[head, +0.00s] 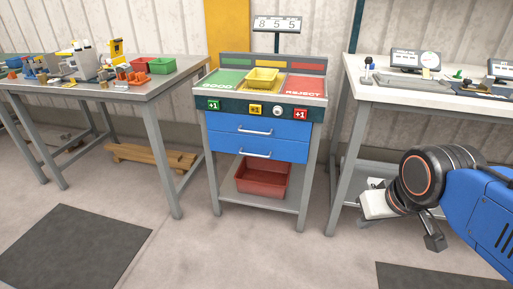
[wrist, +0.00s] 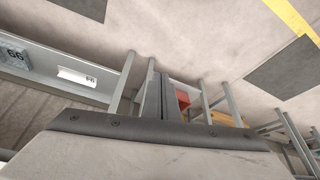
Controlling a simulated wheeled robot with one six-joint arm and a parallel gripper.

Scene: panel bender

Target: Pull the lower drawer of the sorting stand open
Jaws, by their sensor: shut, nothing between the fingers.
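The sorting stand (head: 314,115) stands in the middle of the head view. It has two blue drawers, one above the other, each with a pale bar handle. The lower drawer (head: 225,147) looks closed, its front about flush with the upper drawer (head: 227,123). The lower handle (head: 255,154) is free. My gripper is to the right of the stand in the head view, apart from it, its fingers hard to make out there. In the wrist view my gripper (wrist: 158,75) shows two dark fingers together, empty. The drawer fronts cannot be made out in the wrist view.
A red bin (head: 262,181) sits on the stand's bottom shelf. A yellow tray (head: 262,80) is on top. A cluttered workbench (head: 150,88) stands left and a white-topped table (head: 400,96) right, near my arm. The floor in front of the stand is clear.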

